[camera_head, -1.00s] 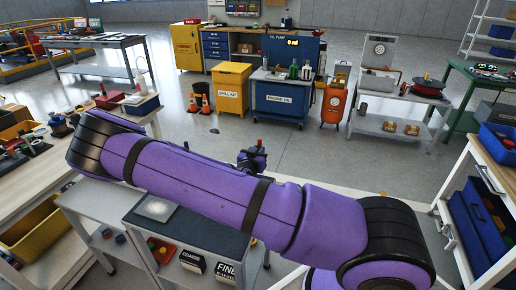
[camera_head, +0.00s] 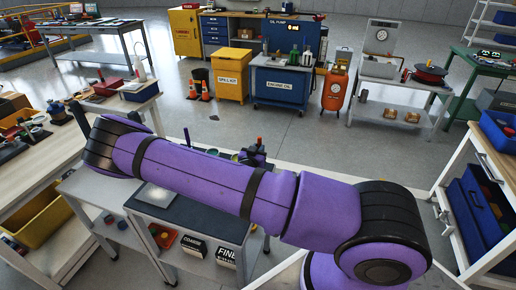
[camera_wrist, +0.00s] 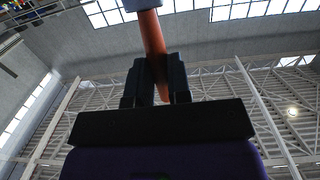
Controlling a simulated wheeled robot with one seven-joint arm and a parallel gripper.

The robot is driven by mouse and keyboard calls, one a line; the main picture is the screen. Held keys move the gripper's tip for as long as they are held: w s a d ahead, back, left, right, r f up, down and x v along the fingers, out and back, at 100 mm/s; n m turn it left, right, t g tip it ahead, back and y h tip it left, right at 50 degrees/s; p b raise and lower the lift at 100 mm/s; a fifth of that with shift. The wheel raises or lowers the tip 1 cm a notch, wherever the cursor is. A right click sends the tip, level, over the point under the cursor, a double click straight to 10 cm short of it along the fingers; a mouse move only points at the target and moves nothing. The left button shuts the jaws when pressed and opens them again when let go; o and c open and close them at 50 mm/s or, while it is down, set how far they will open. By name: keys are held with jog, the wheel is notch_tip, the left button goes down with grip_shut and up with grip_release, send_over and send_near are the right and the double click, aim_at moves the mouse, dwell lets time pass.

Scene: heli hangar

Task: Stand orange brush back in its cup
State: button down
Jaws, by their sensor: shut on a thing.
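The orange brush (camera_wrist: 153,45) shows in the wrist view, with its handle between the two dark fingers of my gripper (camera_wrist: 155,83). My gripper is shut on the handle. The brush leans slightly left in that picture, and a pale grey-blue part of it is cut off by the top edge. The wrist camera looks toward the roof. In the head view my purple arm crosses the picture and I cannot make out the brush there. Small round containers (camera_head: 238,156) show partly behind the arm, with a blue upright stick (camera_head: 186,136) nearby; I cannot tell which is the brush's cup.
A grey table with a dark mat (camera_head: 205,215) stands under my arm, with boxes on its lower shelf. A wooden bench (camera_head: 40,165) with tools is at the left. A bench with blue drawers (camera_head: 478,225) is at the right. Open floor lies beyond.

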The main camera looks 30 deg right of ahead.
jog(key=c, duration=1)
grip_release()
